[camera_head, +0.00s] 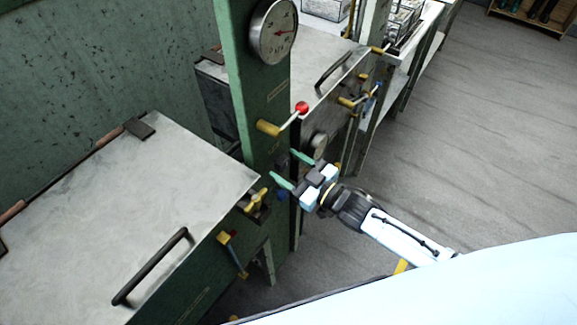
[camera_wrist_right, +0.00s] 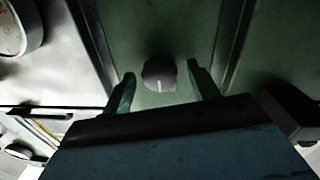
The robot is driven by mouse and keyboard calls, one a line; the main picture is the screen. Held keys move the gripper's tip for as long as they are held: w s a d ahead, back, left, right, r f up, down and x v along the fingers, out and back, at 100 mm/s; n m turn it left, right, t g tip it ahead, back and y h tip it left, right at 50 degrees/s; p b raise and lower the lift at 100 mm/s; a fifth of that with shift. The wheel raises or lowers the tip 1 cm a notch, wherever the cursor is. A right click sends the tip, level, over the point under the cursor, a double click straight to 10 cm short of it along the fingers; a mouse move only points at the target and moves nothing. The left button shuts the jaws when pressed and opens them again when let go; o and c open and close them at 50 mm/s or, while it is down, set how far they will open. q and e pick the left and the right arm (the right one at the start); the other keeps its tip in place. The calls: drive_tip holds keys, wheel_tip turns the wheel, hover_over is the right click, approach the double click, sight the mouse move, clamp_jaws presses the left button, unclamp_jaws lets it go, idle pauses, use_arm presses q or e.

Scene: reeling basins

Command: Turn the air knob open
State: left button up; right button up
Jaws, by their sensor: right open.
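The air knob (camera_wrist_right: 159,74) is a dark round knob with a pale line mark, on a green post face in the right wrist view. Its mark looks close to upright in that picture. My right gripper (camera_head: 292,169) has its green fingertips spread and points at the green post (camera_head: 262,110) in the head view. In the wrist view the knob shows between the two open fingers (camera_wrist_right: 162,86), slightly beyond their tips, with gaps on both sides. I cannot make out the knob in the head view. My left gripper is not in view.
A round gauge (camera_head: 272,31) and a red-tipped lever (camera_head: 302,108) sit on the post above my right gripper. A metal-lidded basin (camera_head: 130,190) with a black handle and yellow valves (camera_head: 256,199) stands at left. The grey floor (camera_head: 480,130) at right is clear.

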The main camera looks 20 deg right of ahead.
drive_tip(key=shift+w+a, duration=0.1)
drive_tip(key=c, duration=1)
drive_tip(key=shift+n, duration=0.4)
drive_tip(key=n, duration=0.3)
drive_tip(key=shift+n+b, duration=0.3)
drive_tip(key=shift+n, duration=0.1)
drive_tip(key=n+b, duration=0.1)
drive_tip(key=n, duration=0.3)
drive_tip(key=shift+f+n+y, duration=0.15)
drive_tip(key=shift+n+y, duration=0.15)
drive_tip(key=shift+n, duration=0.1)
drive_tip(key=n+b, duration=0.1)
drive_tip(key=n, duration=0.3)
drive_tip(key=shift+n+y+b, duration=0.3)
drive_tip(key=shift+n+y, duration=0.1)
drive_tip(key=shift+n+b, duration=0.8)
drive_tip(key=shift+n, duration=1.4)
